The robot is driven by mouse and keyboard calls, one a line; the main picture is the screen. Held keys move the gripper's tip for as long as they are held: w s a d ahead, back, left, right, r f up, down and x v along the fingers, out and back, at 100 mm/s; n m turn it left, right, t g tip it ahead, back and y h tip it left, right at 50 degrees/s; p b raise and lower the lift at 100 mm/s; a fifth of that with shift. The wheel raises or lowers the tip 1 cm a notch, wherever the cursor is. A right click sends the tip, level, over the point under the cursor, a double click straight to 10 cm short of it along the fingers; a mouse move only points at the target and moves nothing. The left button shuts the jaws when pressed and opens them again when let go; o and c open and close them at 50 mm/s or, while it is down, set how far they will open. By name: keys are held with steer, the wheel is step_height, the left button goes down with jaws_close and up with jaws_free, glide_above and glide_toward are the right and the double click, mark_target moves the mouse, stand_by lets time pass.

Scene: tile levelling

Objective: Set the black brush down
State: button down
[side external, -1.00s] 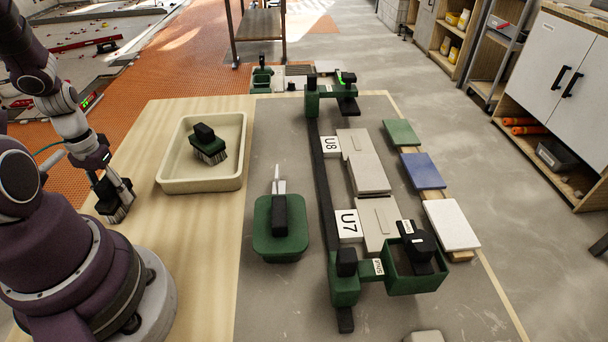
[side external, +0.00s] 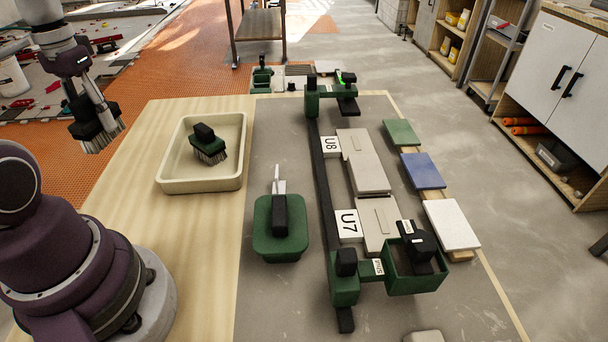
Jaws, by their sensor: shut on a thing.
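The black brush (side external: 100,142) is in my gripper (side external: 92,118) at the left of the side external view. Its pale bristles point down, and it hangs slightly tilted in the air. My gripper is shut on its upper part, which the dark fingers largely hide. Another brush, green with a black handle (side external: 208,144), sits bristles down in the cream tray (side external: 165,177), to the right of my gripper.
A green tub (side external: 266,246) with a trowel-like tool stands right of the tray. Beyond it are a dark rail (side external: 324,185), grey tiles (side external: 364,165) and a green box (side external: 413,282). The pale wooden tabletop (side external: 200,235) below the tray is clear.

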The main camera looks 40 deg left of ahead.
steer(key=w+d+m, duration=0.4)
steer(key=d, duration=0.3)
steer(key=w+d+m, duration=0.3)
steer(key=w+d, duration=0.1)
steer(key=d, duration=0.3)
steer(key=s+d+m, duration=0.3)
steer(key=d+m, duration=0.1)
steer(key=d, duration=0.4)
steer(key=s+d+m, duration=0.4)
steer(key=d, duration=0.5)
steer(key=f, duration=1.4)
steer(key=shift+w+a+f, duration=0.15)
steer(key=shift+a+f, duration=0.05)
steer(key=shift+f, duration=0.2)
steer(key=c, duration=1.2)
jaws_free()
steer(key=shift+f, duration=0.15)
steer(key=o, duration=0.4)
